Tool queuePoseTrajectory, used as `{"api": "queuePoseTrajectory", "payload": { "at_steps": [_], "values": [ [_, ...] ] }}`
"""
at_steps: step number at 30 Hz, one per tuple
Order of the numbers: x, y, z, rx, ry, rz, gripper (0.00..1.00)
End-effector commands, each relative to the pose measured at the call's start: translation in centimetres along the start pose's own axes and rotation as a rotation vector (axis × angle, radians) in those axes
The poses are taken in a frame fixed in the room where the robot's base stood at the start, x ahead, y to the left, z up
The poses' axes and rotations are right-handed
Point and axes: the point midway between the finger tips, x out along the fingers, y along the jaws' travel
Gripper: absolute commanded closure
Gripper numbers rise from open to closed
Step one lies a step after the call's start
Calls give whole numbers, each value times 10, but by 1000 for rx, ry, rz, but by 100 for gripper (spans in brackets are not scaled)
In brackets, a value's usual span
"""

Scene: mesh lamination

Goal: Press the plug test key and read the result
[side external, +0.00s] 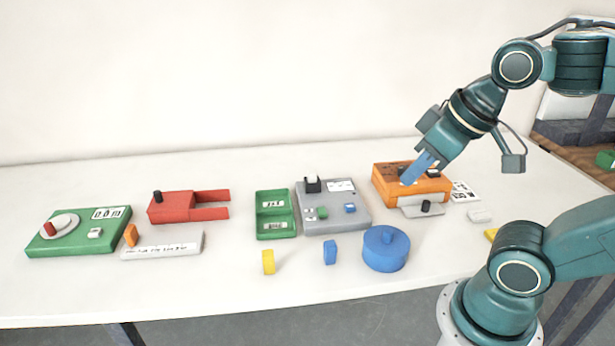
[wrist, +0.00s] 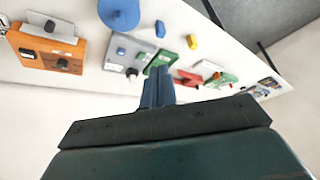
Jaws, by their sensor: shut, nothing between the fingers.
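My gripper (side external: 410,180) has its blue fingers closed together and empty. In the side view the fingertips overlap the top of the orange box (side external: 383,184); I cannot tell whether they touch it. In the wrist view the shut fingers (wrist: 159,72) point towards the grey panel (wrist: 133,52), with the orange box (wrist: 38,60) off to the left. No readable result shows, and I cannot tell which part is the plug test key.
A blue round lidded pot (side external: 386,252), a blue block (side external: 330,252) and a yellow block (side external: 268,262) stand in front. A green tray (side external: 275,215), red fork-shaped part (side external: 180,206) and green board (side external: 75,240) lie to the left. The front left table is clear.

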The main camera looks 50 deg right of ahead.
Motion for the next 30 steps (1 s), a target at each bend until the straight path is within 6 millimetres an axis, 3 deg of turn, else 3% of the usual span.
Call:
{"api": "queuePoseTrajectory", "payload": {
  "at_steps": [14,30],
  "values": [
    [36,10,-38,308,-42,-30,100],
    [97,46,-81,839,-95,-128,100]
  ]
}}
